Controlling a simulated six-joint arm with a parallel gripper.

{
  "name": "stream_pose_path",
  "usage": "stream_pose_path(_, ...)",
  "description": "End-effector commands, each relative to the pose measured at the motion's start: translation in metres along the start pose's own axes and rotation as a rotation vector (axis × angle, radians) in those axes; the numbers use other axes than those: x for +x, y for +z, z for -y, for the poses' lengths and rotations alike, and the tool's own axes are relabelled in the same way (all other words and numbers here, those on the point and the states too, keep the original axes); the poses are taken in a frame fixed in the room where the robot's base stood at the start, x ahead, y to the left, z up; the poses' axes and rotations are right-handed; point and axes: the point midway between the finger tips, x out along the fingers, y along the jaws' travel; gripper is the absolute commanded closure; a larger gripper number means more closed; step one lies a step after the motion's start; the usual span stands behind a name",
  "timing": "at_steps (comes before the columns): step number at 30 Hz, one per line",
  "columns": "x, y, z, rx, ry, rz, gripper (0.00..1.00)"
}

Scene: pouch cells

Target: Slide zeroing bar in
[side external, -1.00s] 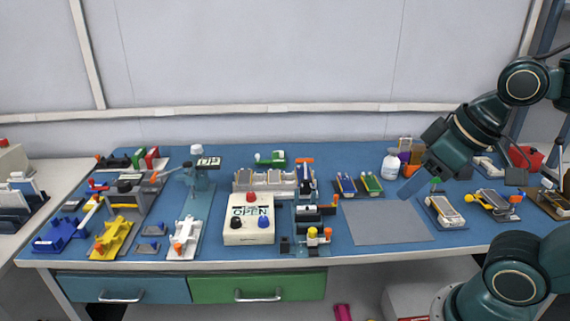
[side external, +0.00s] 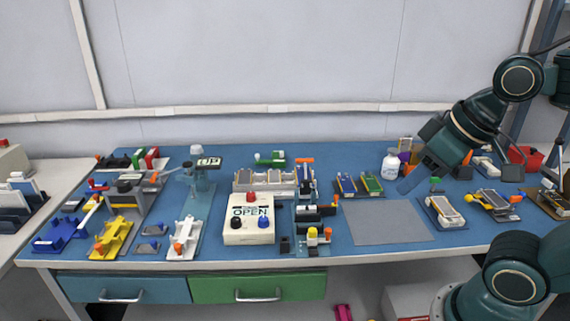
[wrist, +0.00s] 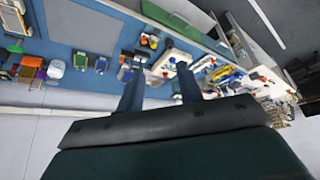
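I cannot tell for sure which piece is the zeroing bar. A teal stand gauge (side external: 200,186) with a small lit display stands left of the middle of the bench. A cream control box (side external: 248,234) with red, black and blue knobs and the sign "OPEN" is right of it. My gripper (side external: 405,188) hangs above the back right of the grey mat (side external: 385,224), well away from the gauge. In the wrist view, the two fingers of my gripper (wrist: 158,72) stand apart with nothing held between them.
Blue, yellow and white fixtures (side external: 112,237) crowd the left of the bench. A white bottle (side external: 390,165) and two small cells on stands (side external: 358,184) are near my gripper. More cell holders (side external: 445,211) stand at the right. The grey mat is bare.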

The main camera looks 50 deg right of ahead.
Motion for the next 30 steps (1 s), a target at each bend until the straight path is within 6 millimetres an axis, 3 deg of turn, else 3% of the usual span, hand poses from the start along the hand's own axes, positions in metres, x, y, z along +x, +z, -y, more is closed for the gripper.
stream_pose_path(5,0.003,-0.017,-0.005,0.056,0.013,0.032,0.64)
stream_pose_path(14,0.018,-0.067,-0.024,0.223,0.05,0.114,0.64)
stream_pose_path(23,0.05,-0.114,-0.053,0.403,0.092,0.198,0.64)
stream_pose_path(30,0.085,-0.144,-0.083,0.548,0.128,0.262,0.64)
